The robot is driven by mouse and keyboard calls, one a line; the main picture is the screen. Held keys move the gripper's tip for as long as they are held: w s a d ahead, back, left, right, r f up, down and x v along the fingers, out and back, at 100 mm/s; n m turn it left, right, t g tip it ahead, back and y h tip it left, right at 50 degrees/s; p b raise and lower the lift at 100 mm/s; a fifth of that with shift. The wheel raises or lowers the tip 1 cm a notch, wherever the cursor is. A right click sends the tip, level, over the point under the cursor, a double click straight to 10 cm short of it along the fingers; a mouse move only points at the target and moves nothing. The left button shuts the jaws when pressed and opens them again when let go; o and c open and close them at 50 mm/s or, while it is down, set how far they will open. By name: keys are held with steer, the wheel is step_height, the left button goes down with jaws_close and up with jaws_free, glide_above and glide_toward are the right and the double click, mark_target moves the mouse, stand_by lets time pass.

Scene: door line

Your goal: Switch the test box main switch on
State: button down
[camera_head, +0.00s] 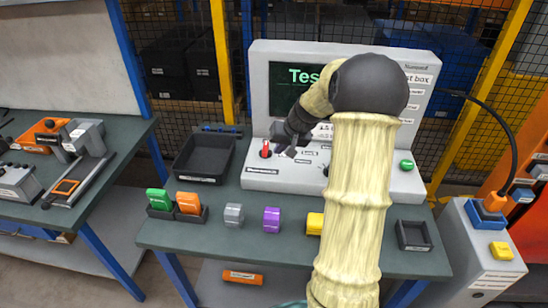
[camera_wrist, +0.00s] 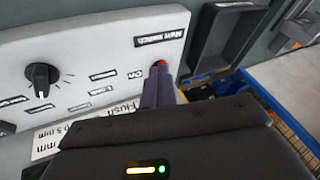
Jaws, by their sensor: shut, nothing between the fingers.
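The test box (camera_head: 262,70) is a pale grey console with a dark screen reading "Tes…" and a sloped front panel. Its main switch (camera_head: 265,148) is a small red lever at the panel's left end. My gripper (camera_head: 284,147) is shut and empty, just right of the switch. In the wrist view my shut fingers (camera_wrist: 158,86) reach up to the red switch (camera_wrist: 159,64), mostly hidden behind them, by the upside-down main switch label (camera_wrist: 163,27). I cannot tell whether the fingertips touch it.
A black knob (camera_wrist: 41,75) sits on the same panel; a green button (camera_head: 406,165) is at its right end. A black tray (camera_head: 205,156) stands left of the box. Green, orange, grey, purple and yellow parts line the bench front. My arm hides the panel's middle.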

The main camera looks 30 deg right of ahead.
steer(key=w+d+f+m+t+b, duration=0.1)
steer(key=w+d, duration=0.1)
steer(key=d, duration=0.6)
steer(key=shift+w+d+f+t, duration=0.15)
steer(key=shift+w+d+t, duration=0.1)
steer(key=shift+w+t, duration=0.05)
steer(key=shift+f, duration=0.1)
steer(key=p, duration=0.2)
glide_toward(269, 153)
steer(key=f, duration=0.1)
steer(key=d+f, duration=0.2)
steer(key=shift+w+f, duration=0.15)
steer(key=shift+f, duration=0.25)
steer(key=w+a, duration=0.1)
steer(key=w+a+p, duration=0.1)
steer(key=a, duration=0.1)
steer(key=shift+r, duration=0.2)
steer(key=shift+w+f, duration=0.1)
steer(key=shift+f, duration=0.05)
steer(key=shift+d+m, duration=0.15)
steer(key=shift+m, duration=0.15)
